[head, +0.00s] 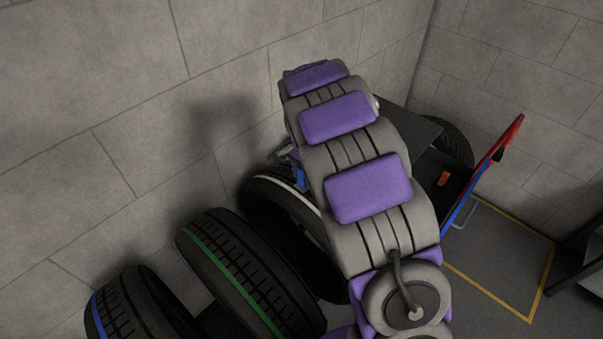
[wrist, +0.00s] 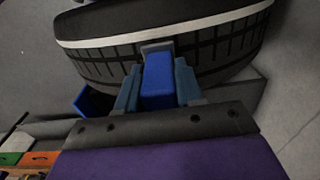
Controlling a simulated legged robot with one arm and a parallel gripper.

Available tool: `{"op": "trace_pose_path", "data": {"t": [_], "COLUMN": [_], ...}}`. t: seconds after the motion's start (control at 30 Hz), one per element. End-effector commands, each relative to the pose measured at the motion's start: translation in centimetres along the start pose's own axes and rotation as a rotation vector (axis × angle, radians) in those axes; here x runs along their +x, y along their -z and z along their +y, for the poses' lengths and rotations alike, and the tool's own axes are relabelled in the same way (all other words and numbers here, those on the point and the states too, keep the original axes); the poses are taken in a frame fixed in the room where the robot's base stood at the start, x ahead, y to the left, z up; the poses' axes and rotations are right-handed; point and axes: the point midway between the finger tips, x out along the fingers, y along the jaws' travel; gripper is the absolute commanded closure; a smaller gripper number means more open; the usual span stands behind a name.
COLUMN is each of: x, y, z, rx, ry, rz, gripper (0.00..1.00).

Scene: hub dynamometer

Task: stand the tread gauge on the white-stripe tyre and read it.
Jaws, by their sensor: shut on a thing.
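The white-stripe tyre (wrist: 215,38) fills the top of the wrist view, its dark tread facing my gripper. In the head view the same tyre (head: 262,205) is partly hidden behind my arm. My gripper (wrist: 157,80) is shut on the blue tread gauge (wrist: 158,88), one finger on each side. The gauge's grey end (wrist: 157,46) overlaps the tread just below the white stripe. I cannot tell whether it touches the rubber. No reading is visible. In the head view my arm hides most of the gripper; a small blue bit shows beside the tyre.
A green-stripe tyre (head: 235,275) and a blue-stripe tyre (head: 132,305) stand left of the white-stripe one, near the block wall. At right is a dark cart with a red and blue handle (head: 495,150) and an orange item (head: 443,178). Another tyre (head: 452,142) is behind it.

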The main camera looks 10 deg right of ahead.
Motion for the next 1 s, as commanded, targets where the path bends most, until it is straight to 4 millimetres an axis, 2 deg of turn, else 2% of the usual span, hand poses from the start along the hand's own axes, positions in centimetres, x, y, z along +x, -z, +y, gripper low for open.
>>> {"op": "trace_pose_path", "data": {"t": [1.0], "x": [1.0], "y": [-0.2], "z": [-0.1], "rx": [-0.001], "ry": [-0.001], "rz": [0.002], "gripper": [1.00]}}
